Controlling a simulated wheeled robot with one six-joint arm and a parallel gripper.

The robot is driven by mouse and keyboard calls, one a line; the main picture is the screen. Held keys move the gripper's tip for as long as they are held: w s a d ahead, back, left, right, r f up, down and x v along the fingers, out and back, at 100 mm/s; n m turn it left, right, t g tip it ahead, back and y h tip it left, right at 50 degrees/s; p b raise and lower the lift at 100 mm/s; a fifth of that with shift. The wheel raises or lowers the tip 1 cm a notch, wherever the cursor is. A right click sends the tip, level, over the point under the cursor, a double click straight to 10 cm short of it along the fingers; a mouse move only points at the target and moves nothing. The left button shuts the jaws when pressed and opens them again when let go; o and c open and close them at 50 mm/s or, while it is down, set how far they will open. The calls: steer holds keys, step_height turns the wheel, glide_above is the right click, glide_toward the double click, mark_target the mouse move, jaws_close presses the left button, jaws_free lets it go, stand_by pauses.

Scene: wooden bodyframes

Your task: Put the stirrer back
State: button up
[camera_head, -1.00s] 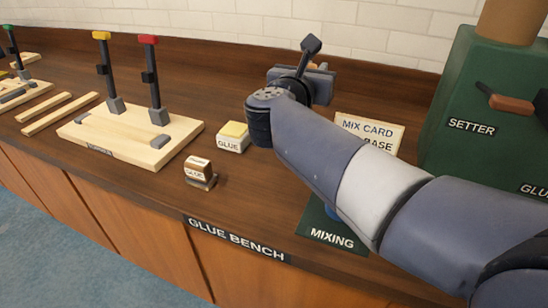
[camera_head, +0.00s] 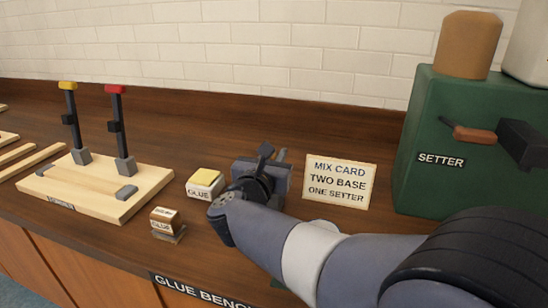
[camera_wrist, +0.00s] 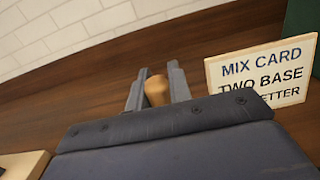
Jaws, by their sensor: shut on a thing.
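The stirrer (camera_wrist: 157,91) shows in the wrist view as a rounded tan wooden end between the two fingers of my gripper (camera_wrist: 158,85). My gripper is shut on it. I see no stirrer holder that I can name.
The mix card (camera_head: 338,182) stands right of my gripper. A wooden board with clamps (camera_head: 100,195) lies further left. The green setter box (camera_head: 425,125) stands at the right.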

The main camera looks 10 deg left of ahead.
steer(key=shift+f+b, duration=0.2)
steer(key=shift+b, duration=0.1)
steer(key=o, duration=0.9)
steer(key=shift+r, duration=0.1)
steer(key=shift+r, duration=0.1)
steer(key=shift+s+r+p, duration=0.1)
steer(key=shift+r+p, duration=0.05)
steer(key=shift+p, duration=0.25)
steer(key=s, duration=0.4)
steer(key=s+a, duration=0.1)
steer(key=s, duration=0.3)
steer(key=s+b, duration=0.1)
steer(key=s, duration=0.2)
steer(key=shift+s+a, duration=0.3)
steer(key=shift+s, duration=0.1)
steer(key=shift+w, duration=0.1)
